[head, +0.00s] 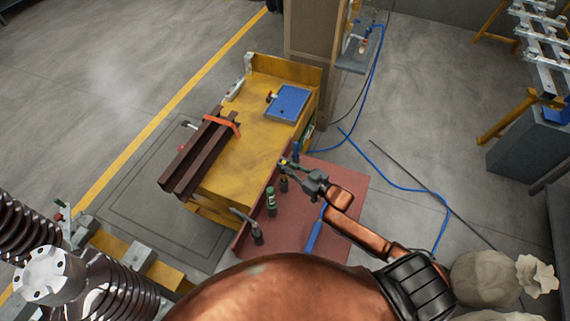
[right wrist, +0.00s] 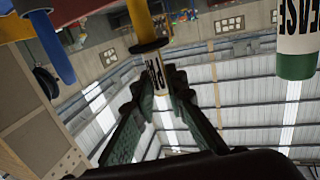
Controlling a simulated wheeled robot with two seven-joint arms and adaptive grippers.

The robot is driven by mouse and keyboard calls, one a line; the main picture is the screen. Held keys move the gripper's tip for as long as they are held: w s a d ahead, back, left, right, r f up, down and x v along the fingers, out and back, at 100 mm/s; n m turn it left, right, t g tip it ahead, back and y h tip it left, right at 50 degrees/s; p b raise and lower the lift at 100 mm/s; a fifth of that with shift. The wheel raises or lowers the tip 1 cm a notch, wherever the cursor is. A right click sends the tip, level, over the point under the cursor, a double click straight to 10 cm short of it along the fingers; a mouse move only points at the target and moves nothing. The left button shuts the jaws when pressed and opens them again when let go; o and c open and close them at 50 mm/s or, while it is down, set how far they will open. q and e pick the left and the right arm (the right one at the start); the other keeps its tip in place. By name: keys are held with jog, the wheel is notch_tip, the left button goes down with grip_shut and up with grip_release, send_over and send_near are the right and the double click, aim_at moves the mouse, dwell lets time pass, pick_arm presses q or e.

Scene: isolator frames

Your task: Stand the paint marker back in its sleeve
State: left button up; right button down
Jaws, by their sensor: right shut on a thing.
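My right gripper (head: 288,168) is above the red board, beside the yellow bench. In the right wrist view its fingers (right wrist: 158,95) are closed around the paint marker (right wrist: 141,18), which has a yellow barrel, a black ring and a white lettered part. In the head view only a small yellow bit of it shows at the fingertips. A dark upright holder (head: 284,185) stands just below the gripper; I cannot tell whether the marker is inside it or above it. My left gripper is not in view.
A green-topped container (head: 271,200) and a dark holder with a grey tool (head: 258,238) stand close by on the red board (head: 345,185). A blue-handled thing (head: 314,235) lies to the right. The yellow bench (head: 222,180) bears brown steel bars (head: 192,165) and a blue box (head: 288,102).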

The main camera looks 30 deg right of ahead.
aim_at(285, 179)
jog(key=shift+f+b, duration=2.3)
jog(key=shift+f, duration=1.25)
jog(key=c, duration=1.9)
grip_release()
jog(key=v, duration=1.2)
